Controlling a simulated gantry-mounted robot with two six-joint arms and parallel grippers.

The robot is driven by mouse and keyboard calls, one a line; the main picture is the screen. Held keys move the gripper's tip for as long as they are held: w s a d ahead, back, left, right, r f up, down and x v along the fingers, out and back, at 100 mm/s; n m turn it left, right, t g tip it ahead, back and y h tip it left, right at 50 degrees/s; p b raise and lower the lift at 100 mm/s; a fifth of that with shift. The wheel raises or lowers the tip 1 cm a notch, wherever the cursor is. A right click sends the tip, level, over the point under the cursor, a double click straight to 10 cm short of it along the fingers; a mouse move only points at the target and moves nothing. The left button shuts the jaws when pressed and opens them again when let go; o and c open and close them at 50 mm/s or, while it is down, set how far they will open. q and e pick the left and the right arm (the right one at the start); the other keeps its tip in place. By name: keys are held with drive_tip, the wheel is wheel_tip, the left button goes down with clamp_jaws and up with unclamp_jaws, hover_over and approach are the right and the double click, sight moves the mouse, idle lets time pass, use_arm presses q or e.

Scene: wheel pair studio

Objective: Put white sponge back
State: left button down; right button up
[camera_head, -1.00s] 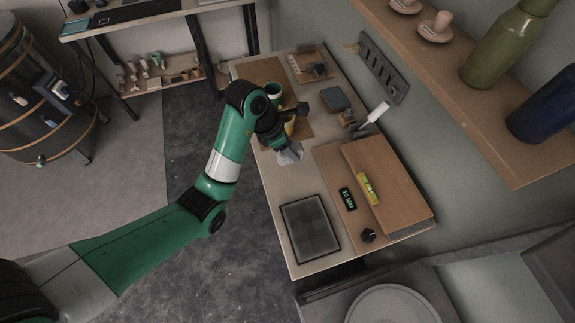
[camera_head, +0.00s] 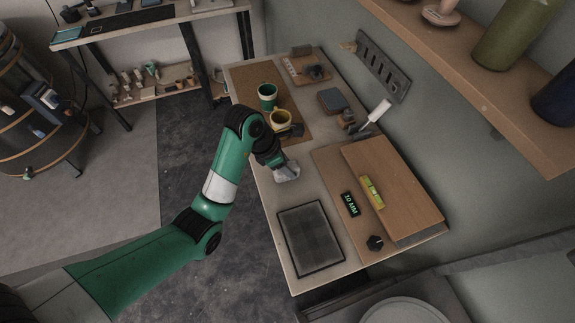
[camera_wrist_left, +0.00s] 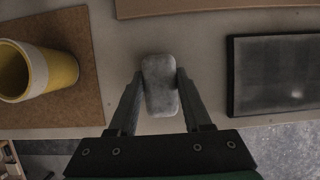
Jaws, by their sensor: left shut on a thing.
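The white sponge (camera_wrist_left: 160,88) is a pale, rounded block, greyish in the left wrist view, between the two fingers of my left gripper (camera_wrist_left: 160,76). The fingers press on its long sides. In the head view the sponge (camera_head: 289,173) shows as a small pale shape below my left gripper (camera_head: 279,164), over the bare tabletop between the cork mat and the dark framed pad. I cannot tell whether it touches the table. My right gripper is in neither view.
A yellow cup (camera_head: 282,122) and a green cup (camera_head: 267,94) stand on the cork mat (camera_head: 296,121). The dark framed pad (camera_head: 311,239) lies at the table's near end. A wooden board (camera_head: 392,190) with a level (camera_head: 372,192) lies right. A shelf (camera_head: 470,80) overhangs the right side.

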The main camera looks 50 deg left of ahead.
use_arm(q)
drive_tip(key=shift+c, duration=1.7)
unclamp_jaws()
drive_tip(key=shift+r+p, duration=0.4)
drive_tip(key=shift+p, duration=0.05)
drive_tip(key=p+v, duration=1.1)
drive_tip(key=p, duration=0.1)
drive_tip(key=shift+r, duration=0.25)
drive_tip(key=shift+s, duration=0.1)
